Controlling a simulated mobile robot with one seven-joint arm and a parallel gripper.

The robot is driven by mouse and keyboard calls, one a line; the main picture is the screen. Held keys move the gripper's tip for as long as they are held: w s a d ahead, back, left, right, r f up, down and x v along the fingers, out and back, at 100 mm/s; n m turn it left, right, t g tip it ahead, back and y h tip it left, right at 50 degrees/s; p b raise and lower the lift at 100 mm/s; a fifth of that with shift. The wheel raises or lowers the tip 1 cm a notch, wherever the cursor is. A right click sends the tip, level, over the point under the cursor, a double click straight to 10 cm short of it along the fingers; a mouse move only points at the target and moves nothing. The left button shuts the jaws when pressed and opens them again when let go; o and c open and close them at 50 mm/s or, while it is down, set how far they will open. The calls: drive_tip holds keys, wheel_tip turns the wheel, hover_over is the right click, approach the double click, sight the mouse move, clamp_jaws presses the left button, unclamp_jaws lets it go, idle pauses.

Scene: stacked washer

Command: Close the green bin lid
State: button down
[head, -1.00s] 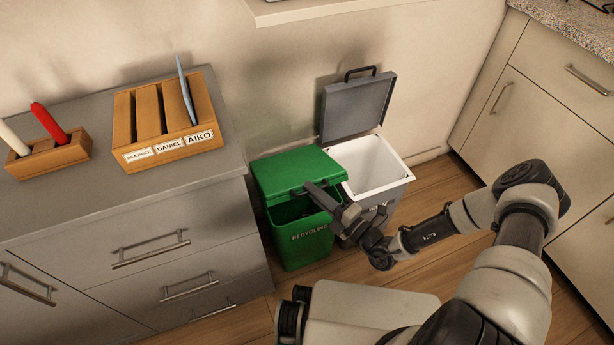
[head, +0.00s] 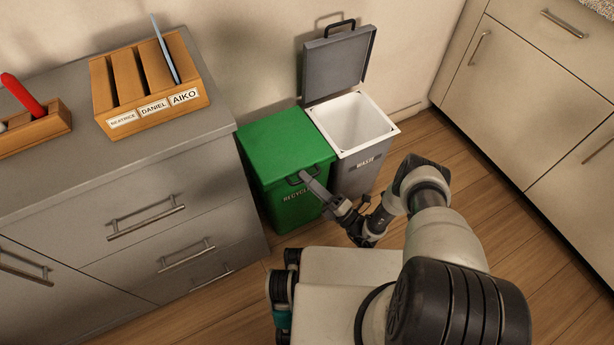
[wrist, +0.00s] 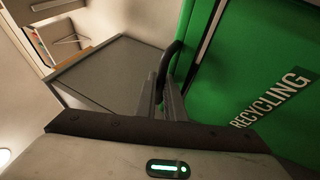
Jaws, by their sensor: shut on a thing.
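The green recycling bin (head: 283,207) stands on the floor beside the grey drawer unit. Its green lid (head: 285,143) lies down over the top, and no opening shows in the head view. My gripper (head: 308,180) is at the lid's front edge, shut on the dark lid handle (head: 296,180). In the wrist view, the fingers (wrist: 170,98) meet around the black handle (wrist: 166,62), next to the green bin front (wrist: 260,75) with its RECYCLING label. The fingers hide part of the handle.
The white-lined waste bin (head: 358,125) stands open at the right, its grey lid (head: 338,65) raised against the wall. The grey drawer unit (head: 130,180) is close on the left and carries a wooden sorter (head: 150,95). Wooden floor (head: 440,135) is free at the right.

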drive_tip(key=shift+w+r+y, duration=0.25)
drive_tip(key=shift+r+y, duration=0.05)
drive_tip(key=shift+r, duration=0.05)
drive_tip(key=c, duration=1.8)
unclamp_jaws()
drive_tip(key=shift+c, duration=0.2)
wheel_tip(320, 180, up, 9)
drive_tip(key=p, duration=0.3)
drive_tip(key=shift+s+d+r+p, duration=0.1)
drive_tip(key=shift+s+r+p, duration=0.1)
drive_tip(key=shift+p, duration=0.15)
drive_tip(key=shift+s+r, duration=0.1)
drive_tip(key=shift+r, duration=0.2)
drive_tip(key=shift+b, duration=0.3)
